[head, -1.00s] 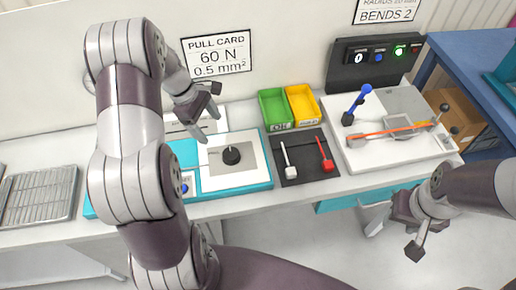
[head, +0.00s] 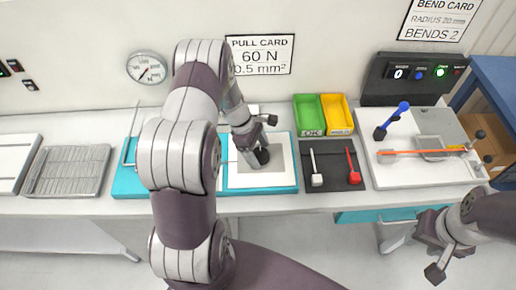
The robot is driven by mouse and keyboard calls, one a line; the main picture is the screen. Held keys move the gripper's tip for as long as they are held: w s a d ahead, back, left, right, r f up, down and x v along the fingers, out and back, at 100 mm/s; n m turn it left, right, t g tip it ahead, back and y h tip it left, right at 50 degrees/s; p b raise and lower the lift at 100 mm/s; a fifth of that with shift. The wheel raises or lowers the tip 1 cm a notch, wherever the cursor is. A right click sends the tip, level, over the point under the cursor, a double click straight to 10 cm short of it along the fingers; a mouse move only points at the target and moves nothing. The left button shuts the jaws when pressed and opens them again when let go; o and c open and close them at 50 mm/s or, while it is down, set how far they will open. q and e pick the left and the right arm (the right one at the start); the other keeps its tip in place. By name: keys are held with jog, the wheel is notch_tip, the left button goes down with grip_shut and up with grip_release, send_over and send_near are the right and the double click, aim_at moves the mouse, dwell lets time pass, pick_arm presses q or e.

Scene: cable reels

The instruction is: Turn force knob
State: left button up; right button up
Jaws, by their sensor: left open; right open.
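The black force knob (head: 262,156) sits on the pale plate of the teal-edged pull tester (head: 288,188) on the bench. My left gripper (head: 257,146) is open and low over the knob in the head view, with its fingers at the knob and partly covering it. I cannot tell whether the fingers touch it. My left arm hides part of the tester's left half. The pull card (head: 260,55) on the wall reads 60 N, 0.5 mm². My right gripper (head: 440,255) is open and empty, in front of the bench at the lower right.
A dark mat (head: 333,178) with a white-handled and a red-handled tool lies right of the tester. Green (head: 309,115) and yellow (head: 337,114) bins stand behind it. The bending board (head: 400,172) is further right. A round gauge (head: 147,69) hangs on the wall.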

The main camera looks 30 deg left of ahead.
pick_arm(q)
jog(key=shift+d, duration=0.15)
jog(key=shift+c, duration=0.3)
jog(key=c, duration=1)
jog(key=shift+o, duration=0.2)
jog(key=shift+w, duration=0.1)
